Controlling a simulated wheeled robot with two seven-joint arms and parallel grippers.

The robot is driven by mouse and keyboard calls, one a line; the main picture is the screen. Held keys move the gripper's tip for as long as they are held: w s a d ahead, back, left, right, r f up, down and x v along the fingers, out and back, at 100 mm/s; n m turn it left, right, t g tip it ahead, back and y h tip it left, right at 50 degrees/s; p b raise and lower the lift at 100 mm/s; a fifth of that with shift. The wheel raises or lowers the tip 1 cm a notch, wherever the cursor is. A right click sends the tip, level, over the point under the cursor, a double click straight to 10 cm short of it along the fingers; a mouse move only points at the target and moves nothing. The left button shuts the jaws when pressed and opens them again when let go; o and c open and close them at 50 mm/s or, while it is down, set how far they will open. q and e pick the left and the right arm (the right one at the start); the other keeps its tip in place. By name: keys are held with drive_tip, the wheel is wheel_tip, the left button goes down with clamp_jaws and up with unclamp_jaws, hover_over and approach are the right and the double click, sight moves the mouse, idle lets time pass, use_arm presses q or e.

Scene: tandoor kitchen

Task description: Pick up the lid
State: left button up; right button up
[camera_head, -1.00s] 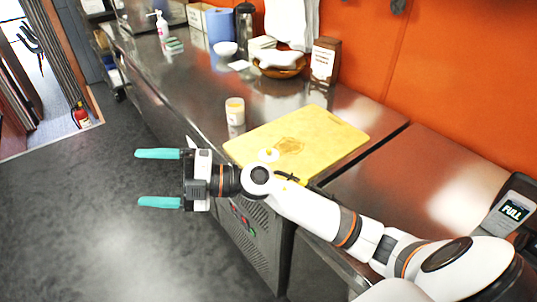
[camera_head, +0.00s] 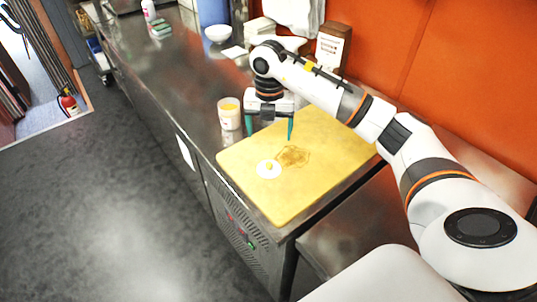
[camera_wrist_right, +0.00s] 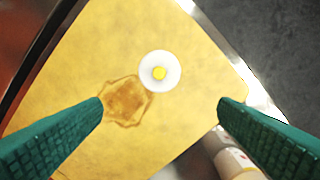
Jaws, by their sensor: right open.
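The lid (camera_head: 268,169) is a small white disc with a yellow knob. It lies flat on the yellow cutting board (camera_head: 290,195), beside a brown stain. My right gripper (camera_head: 270,135) is open and empty, pointing down above the far part of the board, behind the lid. In the right wrist view the lid (camera_wrist_right: 160,71) lies ahead of and between the two teal fingers, apart from both. A white jar (camera_head: 229,113) with yellowish contents stands at the board's left far corner; in the wrist view it (camera_wrist_right: 232,160) is partly covered by a finger. My left gripper is not seen.
The steel counter (camera_head: 165,75) runs back to the left, mostly clear in its middle. An orange wall (camera_head: 430,70) bounds the right side.

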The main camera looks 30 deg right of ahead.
sight(269, 164)
drive_tip(key=shift+s+a+f+p, duration=0.2)
drive_tip(key=shift+s+a+f, duration=0.2)
drive_tip(key=shift+f, duration=0.15)
drive_tip(key=shift+s+a+f+p, duration=0.25)
drive_tip(key=shift+s+f, duration=0.15)
drive_tip(key=shift+f, duration=0.1)
wheel_tip(269, 164, down, 2)
drive_tip(key=shift+f, duration=0.15)
wheel_tip(269, 164, down, 5)
drive_tip(key=shift+r+p, duration=0.1)
drive_tip(key=shift+p, duration=1.05)
drive_tip(key=shift+f, duration=0.65)
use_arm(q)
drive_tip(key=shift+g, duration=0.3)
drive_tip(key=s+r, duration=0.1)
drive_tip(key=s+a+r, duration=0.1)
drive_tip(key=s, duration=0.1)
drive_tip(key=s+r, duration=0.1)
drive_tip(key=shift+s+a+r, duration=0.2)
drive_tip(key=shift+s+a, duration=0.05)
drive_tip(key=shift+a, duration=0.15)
use_arm(e)
drive_tip(key=c, duration=1)
